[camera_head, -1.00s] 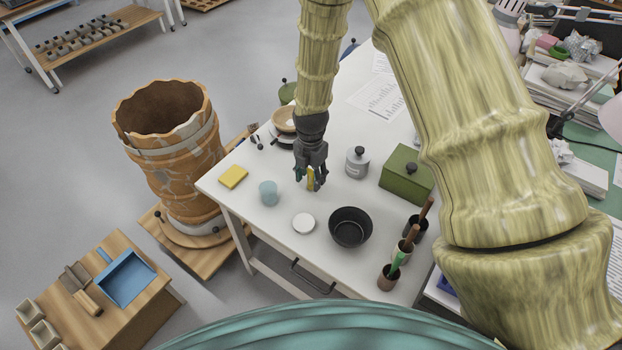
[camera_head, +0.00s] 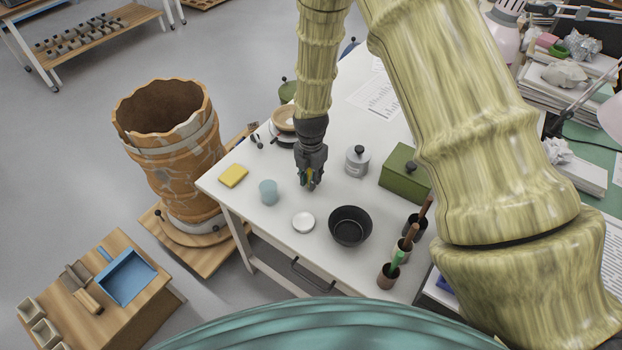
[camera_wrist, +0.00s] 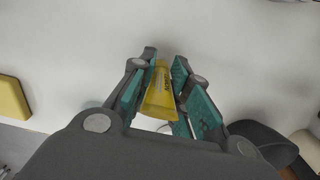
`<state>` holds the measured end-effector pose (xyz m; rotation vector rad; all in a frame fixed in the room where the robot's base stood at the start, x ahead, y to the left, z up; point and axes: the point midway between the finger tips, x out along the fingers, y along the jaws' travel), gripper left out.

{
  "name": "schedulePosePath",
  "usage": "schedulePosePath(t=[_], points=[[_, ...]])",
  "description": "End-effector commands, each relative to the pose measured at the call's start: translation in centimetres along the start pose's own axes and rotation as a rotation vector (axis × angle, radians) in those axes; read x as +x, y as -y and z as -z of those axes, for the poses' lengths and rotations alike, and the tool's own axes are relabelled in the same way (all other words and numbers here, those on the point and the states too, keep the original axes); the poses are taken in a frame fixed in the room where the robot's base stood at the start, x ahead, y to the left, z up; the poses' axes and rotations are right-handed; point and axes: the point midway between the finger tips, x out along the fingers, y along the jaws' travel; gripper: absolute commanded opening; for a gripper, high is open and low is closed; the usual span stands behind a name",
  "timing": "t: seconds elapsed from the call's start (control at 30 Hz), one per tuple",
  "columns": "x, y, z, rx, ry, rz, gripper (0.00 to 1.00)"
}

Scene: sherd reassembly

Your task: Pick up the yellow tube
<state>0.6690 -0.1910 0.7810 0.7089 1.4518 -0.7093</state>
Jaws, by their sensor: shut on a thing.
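The yellow tube (camera_wrist: 162,88) is between the two teal-padded fingers of my gripper (camera_wrist: 158,97) in the wrist view, with dark lettering along its side. My gripper is shut on it. In the head view my gripper (camera_head: 309,183) points down over the white table, and only a small bit of yellow shows between its fingers. The fingers hide most of the tube there. I cannot tell whether the tube is clear of the tabletop.
Around my gripper on the white table (camera_head: 250,162) stand a yellow sponge (camera_head: 233,176), a light blue cup (camera_head: 268,192), a white round lid (camera_head: 303,222), a black bowl (camera_head: 350,226), a grey jar (camera_head: 357,162) and a green box (camera_head: 405,172). Tool cups (camera_head: 388,277) stand at the right edge.

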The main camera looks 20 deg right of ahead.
Motion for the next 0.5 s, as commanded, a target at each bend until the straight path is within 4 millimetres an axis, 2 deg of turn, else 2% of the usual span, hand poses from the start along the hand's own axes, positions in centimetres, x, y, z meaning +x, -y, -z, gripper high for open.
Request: schedulePosePath(t=[0.23,0.5], points=[[-1.2,-0.1,0.0,-0.001,0.000,-0.002,0.02],[-5.0,-0.1,0.0,-0.001,0.001,-0.003,0.02]])
